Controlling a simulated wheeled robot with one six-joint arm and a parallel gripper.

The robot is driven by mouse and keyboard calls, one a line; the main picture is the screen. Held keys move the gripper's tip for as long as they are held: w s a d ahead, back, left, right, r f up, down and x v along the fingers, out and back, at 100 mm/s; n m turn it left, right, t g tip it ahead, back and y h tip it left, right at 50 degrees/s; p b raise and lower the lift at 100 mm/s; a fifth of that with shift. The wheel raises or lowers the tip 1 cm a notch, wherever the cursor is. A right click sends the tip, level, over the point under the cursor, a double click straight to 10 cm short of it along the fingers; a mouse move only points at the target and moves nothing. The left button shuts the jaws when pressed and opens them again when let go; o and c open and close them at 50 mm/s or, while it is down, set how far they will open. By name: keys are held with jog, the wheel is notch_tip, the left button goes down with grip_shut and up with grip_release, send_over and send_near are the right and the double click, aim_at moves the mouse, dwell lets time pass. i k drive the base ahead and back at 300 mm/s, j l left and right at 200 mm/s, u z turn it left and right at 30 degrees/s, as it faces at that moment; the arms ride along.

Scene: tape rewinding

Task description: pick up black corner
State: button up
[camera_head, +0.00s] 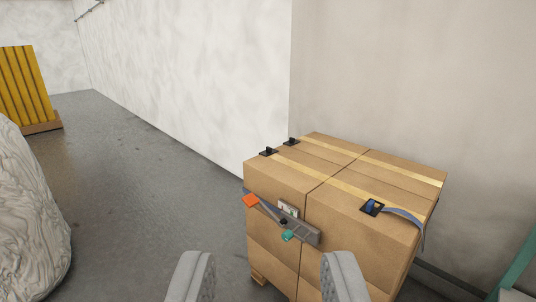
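Two small black corners sit on the top left edge of the stacked cardboard boxes (275,208): a nearer black corner (268,152) and a farther black corner (291,141). A third black piece (372,207) with a blue patch lies at the top front edge, where a grey-blue strap (404,216) runs from it over the right side. My gripper (267,258) is open, its two grey fingers wide apart at the bottom of the view. No object shows held between them. The corners are beyond and above the fingers in the picture.
A grey tool (301,229) with orange and green parts is at the boxes' front face. A white wall stands behind. A wrapped white bulk (30,220) and a yellow stack (25,85) are left. The grey floor between is clear.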

aim_at(269, 151)
jog(key=i+j, duration=0.1)
jog(key=i, duration=0.35)
jog(key=i+j+z, duration=0.1)
jog(key=i, duration=0.35)
jog(key=i+j+z, duration=0.1)
jog(key=i, duration=0.3)
jog(key=i+j, duration=0.25)
jog(key=i, duration=0.2)
jog(key=i+j+z, duration=0.1)
jog(key=i, duration=0.35)
jog(key=j, duration=0.1)
